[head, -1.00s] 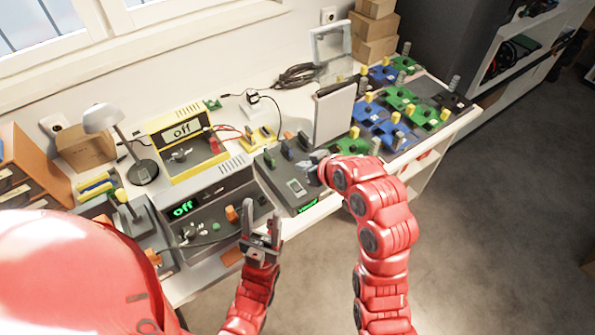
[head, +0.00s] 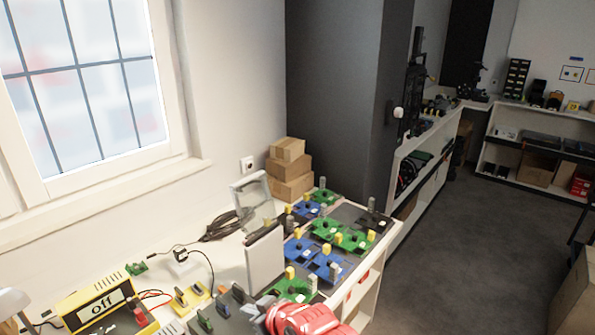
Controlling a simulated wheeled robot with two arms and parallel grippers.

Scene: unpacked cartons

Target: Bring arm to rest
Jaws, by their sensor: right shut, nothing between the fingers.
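My right arm (head: 305,319) shows only as a red part at the bottom edge of the head view. Its gripper (head: 263,303) is small and partly cut off there, at the dark device (head: 232,306) on the workbench. It is shut with nothing seen in it; whether it touches the device I cannot tell. My left arm and gripper are out of view.
Stacked cartons (head: 289,170) stand behind. Open grey floor (head: 450,250) lies to the right.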

